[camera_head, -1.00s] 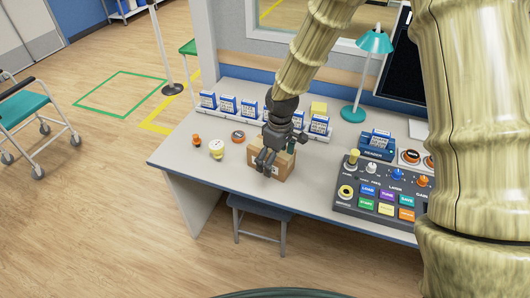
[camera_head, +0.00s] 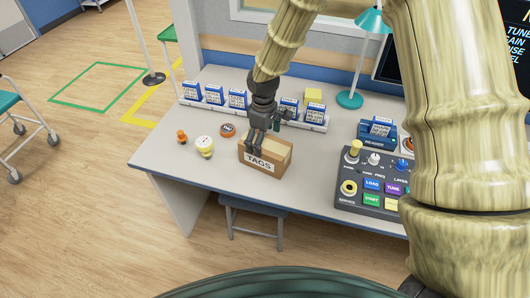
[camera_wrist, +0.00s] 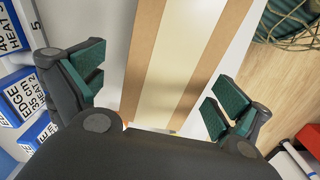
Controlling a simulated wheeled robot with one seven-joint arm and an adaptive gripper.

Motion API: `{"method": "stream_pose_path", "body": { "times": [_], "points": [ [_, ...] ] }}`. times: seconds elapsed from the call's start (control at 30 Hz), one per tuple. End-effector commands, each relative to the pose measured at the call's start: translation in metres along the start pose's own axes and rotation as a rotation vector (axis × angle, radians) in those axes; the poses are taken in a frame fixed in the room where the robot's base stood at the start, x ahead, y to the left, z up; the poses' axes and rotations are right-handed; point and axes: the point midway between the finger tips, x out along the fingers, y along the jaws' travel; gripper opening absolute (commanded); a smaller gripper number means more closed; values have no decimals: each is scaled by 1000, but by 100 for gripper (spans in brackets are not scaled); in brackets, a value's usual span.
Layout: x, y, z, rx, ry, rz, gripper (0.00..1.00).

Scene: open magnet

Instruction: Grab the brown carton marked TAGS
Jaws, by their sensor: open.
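The brown carton marked TAGS (camera_head: 262,165) stands on the desk near its front edge, with its white label facing the front. My gripper (camera_head: 265,148) is above the carton at its back left part, pointing down. In the wrist view the carton's top (camera_wrist: 180,65), brown with a pale strip down the middle, lies between the two open green-padded fingers (camera_wrist: 160,98). A gap shows on each side of the carton. I cannot tell whether the fingertips reach below its top edge.
A rack of blue-and-white cartridges (camera_head: 237,101) runs behind the carton. An orange-and-black disc (camera_head: 228,130), a yellow-white round item (camera_head: 205,146) and a small orange item (camera_head: 182,136) lie to its left. A button console (camera_head: 375,185) stands to its right.

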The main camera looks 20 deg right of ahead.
Motion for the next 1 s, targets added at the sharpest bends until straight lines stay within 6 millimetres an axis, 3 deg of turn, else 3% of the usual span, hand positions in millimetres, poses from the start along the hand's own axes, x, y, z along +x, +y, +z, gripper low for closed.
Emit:
{"method": "stream_pose_path", "body": {
  "times": [0.17, 0.6, 0.93, 1.0],
  "points": [
    [6, -1, 2, 2, -1, -1, 100],
    [49, -5, 9, 5, -1, 0, 100],
    [54, -5, 9, 4, 0, 0, 100],
    [54, -5, 9, 4, 0, 0, 89]
  ]
}}
